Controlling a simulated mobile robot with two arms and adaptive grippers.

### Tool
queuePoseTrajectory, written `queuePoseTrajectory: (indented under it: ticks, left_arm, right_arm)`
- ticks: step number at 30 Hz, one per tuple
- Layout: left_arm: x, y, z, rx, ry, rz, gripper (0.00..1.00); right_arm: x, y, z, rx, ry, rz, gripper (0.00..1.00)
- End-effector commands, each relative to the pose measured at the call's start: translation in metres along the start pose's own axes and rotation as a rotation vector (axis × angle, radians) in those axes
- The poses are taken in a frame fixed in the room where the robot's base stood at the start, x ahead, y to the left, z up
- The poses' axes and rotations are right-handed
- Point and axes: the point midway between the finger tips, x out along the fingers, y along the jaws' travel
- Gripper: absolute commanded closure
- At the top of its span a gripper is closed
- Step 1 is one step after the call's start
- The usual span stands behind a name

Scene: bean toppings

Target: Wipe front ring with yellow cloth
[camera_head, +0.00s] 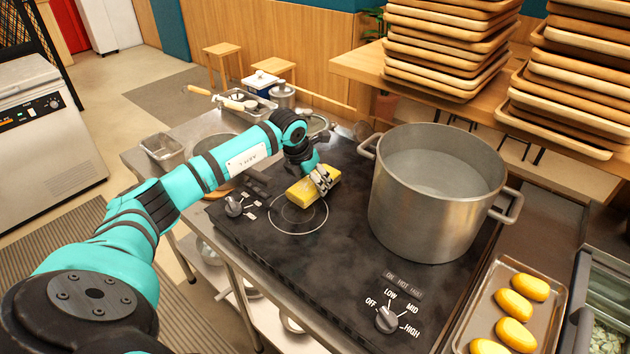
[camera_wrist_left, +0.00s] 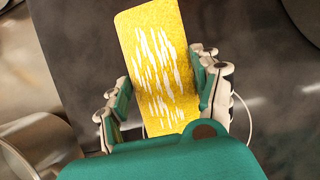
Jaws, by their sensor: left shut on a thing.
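A yellow cloth (camera_head: 313,192), shaped like a thick block, is gripped in my left gripper (camera_head: 322,180). The left wrist view also shows the cloth (camera_wrist_left: 158,65), with white streaks on its face, between the two fingers of the gripper (camera_wrist_left: 162,95). The front ring (camera_head: 298,226) is a white circle on the black cooktop (camera_head: 260,180). The cloth is over the ring's far part and hides some of it. I cannot tell whether the cloth touches the surface. My right gripper is not in view.
A large steel pot (camera_head: 425,215) stands on the cooktop right of the cloth. Knobs sit at the left (camera_head: 234,206) and front (camera_head: 387,318) edges. A metal tray (camera_head: 543,270) with several yellow loaves lies at right. The cooktop's front middle is clear.

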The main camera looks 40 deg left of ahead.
Motion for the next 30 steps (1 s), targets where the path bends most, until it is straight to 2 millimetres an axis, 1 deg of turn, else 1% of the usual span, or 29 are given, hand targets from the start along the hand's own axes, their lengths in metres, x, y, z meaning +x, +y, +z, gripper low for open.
queuePoseTrajectory:
  ticks: [5,22,30]
  left_arm:
    - [0.002,-0.002,-0.002,0.0,0.006,0.002,0.74]
    - [0.002,-0.037,-0.002,0.002,0.006,-0.002,0.73]
    - [0.002,-0.042,-0.003,0.001,0.006,-0.002,0.73]
  right_arm:
    - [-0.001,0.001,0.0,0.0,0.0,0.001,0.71]
    - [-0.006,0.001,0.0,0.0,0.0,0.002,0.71]
    - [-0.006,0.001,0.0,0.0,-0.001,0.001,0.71]
